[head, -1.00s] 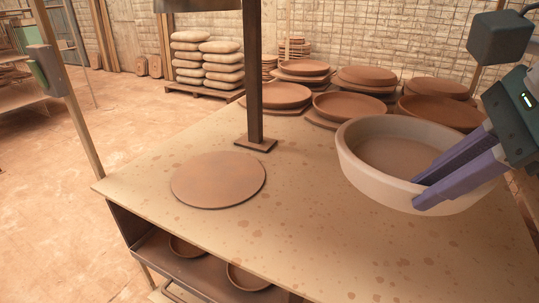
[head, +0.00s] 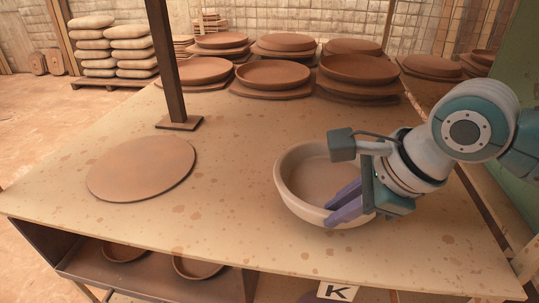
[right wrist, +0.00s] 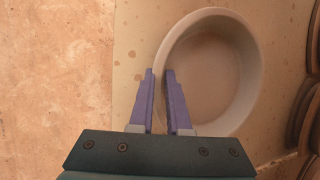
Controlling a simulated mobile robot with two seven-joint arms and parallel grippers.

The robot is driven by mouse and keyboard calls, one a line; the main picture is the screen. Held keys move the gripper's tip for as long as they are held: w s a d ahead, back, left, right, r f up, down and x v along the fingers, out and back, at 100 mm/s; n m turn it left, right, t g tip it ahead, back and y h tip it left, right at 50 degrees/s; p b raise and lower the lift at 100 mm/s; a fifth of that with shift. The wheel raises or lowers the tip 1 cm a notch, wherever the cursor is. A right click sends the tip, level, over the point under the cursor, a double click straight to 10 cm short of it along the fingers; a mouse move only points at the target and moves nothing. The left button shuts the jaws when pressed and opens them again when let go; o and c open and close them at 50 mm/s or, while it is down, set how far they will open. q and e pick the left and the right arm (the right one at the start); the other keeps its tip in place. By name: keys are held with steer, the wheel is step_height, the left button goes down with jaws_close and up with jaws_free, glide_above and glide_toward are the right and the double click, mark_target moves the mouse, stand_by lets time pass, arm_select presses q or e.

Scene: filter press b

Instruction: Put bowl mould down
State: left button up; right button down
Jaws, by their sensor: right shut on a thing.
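The bowl mould (head: 310,180) is a wide, pale cream bowl, upright with its opening facing up. It is over the right half of the speckled table (head: 225,225). My right gripper (head: 333,208) is shut on its near right rim. In the right wrist view, the fingers (right wrist: 160,74) straddle the wall of the bowl mould (right wrist: 215,75), one inside and one outside. The bowl mould is at or very close to the table top; I cannot tell whether its base touches. My left gripper is not in view.
A flat round brown disc (head: 142,168) lies on the table's left side. A dark post (head: 169,70) stands behind it. Several brown dishes (head: 272,75) sit stacked along the back. The table between disc and bowl mould is clear.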

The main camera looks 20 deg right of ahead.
step_height(320, 180, down, 4)
steer(key=shift+w+b, duration=0.1)
steer(key=shift+b, duration=0.5)
steer(key=c, duration=1.3)
jaws_free()
steer(key=shift+f, duration=0.1)
steer(key=o, duration=0.4)
